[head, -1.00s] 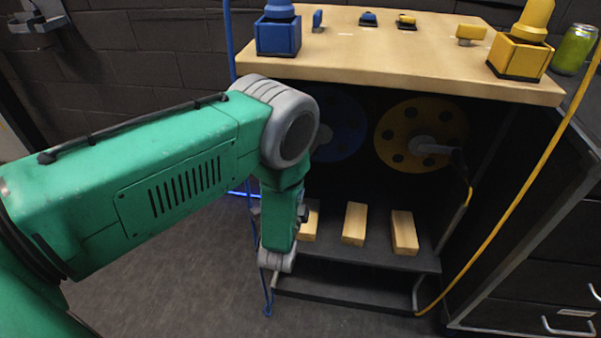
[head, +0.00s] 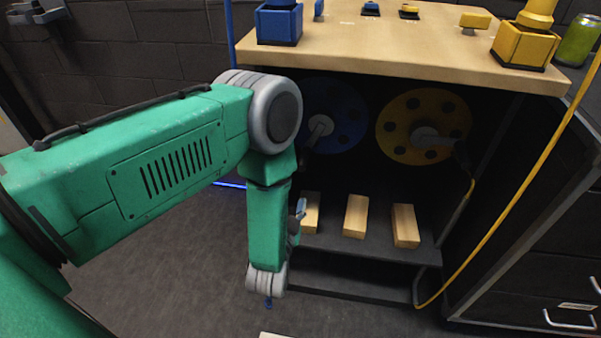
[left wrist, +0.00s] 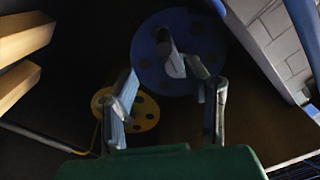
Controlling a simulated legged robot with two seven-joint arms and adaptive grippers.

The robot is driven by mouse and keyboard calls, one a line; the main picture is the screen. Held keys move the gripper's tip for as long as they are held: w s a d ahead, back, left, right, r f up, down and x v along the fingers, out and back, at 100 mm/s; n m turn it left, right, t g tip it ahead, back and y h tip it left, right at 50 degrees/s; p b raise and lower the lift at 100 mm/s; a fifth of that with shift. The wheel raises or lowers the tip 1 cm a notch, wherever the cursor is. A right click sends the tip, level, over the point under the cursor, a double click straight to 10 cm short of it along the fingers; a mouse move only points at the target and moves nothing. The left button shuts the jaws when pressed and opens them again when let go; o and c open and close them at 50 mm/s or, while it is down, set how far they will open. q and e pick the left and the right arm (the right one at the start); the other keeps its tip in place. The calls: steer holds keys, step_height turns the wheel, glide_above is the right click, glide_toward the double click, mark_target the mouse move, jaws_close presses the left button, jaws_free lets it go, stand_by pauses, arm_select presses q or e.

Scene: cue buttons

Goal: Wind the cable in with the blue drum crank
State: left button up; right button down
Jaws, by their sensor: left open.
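The blue drum (head: 346,103) hangs in the dark cabinet under the bench, with a grey crank (head: 318,130) on its front. The blue drum also shows in the left wrist view (left wrist: 150,68), its crank (left wrist: 172,62) between and beyond my fingers. My left gripper (left wrist: 170,100) is open and empty, apart from the crank as far as I can tell. In the head view my left forearm mostly hides it; only a pale finger (head: 301,208) shows beside the lower shelf. A blue cable (head: 230,50) runs at the bench's left side. My right gripper is out of view.
A yellow drum (head: 398,145) with its own crank hangs right of the blue one. Several wooden blocks (head: 356,216) lie on the lower shelf (head: 380,246). A yellow cable (head: 530,190) runs down the right side. The bench top (head: 380,45) carries blue and yellow fittings.

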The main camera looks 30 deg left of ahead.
mark_target(302, 166)
arm_select(q)
steer(key=w+a+n+b, duration=0.1)
steer(key=w+n, duration=0.2)
steer(key=w+n+b, duration=0.2)
steer(key=w+n, duration=0.1)
steer(key=w, duration=0.1)
steer(key=w+a+r+n+b, duration=0.1)
steer(key=w+n, duration=0.2)
steer(key=w, duration=0.1)
steer(key=shift+w+a, duration=0.1)
steer(key=shift+a, duration=0.25)
jaws_close()
